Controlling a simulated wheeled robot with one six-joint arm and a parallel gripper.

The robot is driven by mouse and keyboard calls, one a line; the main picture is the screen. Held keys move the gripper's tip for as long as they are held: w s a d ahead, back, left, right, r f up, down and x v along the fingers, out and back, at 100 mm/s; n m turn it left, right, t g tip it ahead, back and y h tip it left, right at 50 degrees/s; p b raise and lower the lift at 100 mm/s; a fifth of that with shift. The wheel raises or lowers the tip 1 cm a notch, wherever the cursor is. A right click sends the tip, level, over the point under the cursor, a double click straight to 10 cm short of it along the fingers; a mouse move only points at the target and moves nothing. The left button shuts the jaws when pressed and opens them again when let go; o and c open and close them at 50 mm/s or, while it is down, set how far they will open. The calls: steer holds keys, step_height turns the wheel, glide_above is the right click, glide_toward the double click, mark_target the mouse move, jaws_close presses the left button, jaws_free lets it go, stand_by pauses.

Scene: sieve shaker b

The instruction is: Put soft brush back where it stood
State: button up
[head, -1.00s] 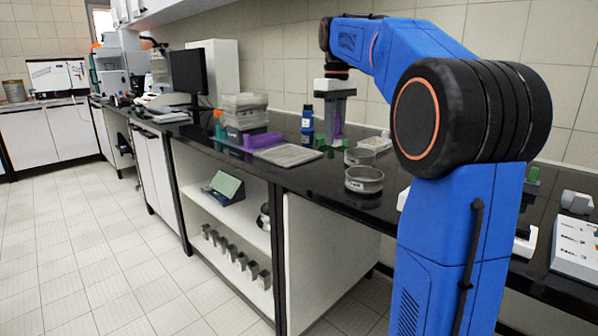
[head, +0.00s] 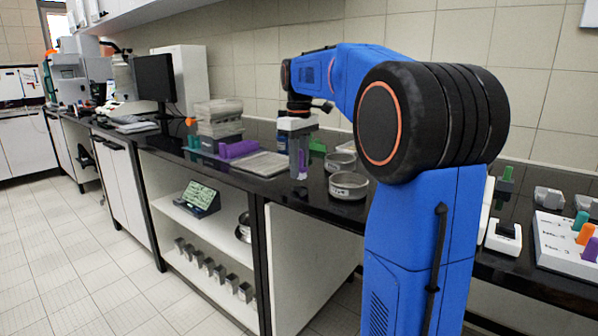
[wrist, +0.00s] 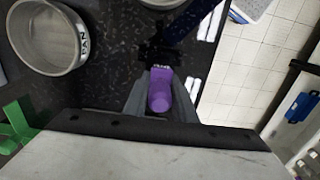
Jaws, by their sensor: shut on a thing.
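My gripper (head: 298,172) points down over the black counter, left of the sieve pans in the head view. It is shut on a purple piece (wrist: 160,90), which looks like the handle of the soft brush. The piece also shows as a purple strip between the fingers in the head view (head: 302,163). Its lower end and bristles cannot be made out. A white holder block (head: 562,246) at the right edge of the head view carries teal, orange and purple pieces; the picture's edge cuts it off.
Sieve pans (head: 348,186) stand on the counter right of my gripper; one marked PAN (wrist: 48,38) shows in the wrist view. A green piece (wrist: 17,127) lies near it. A purple piece (head: 238,150) and a grey tray (head: 262,164) lie to the left.

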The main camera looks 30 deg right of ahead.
steer(key=shift+f, duration=0.75)
steer(key=shift+f, duration=0.15)
steer(key=o, duration=1)
steer(key=shift+o, duration=0.2)
step_height(320, 180, up, 12)
steer(key=shift+r, duration=0.2)
steer(key=shift+s, duration=0.1)
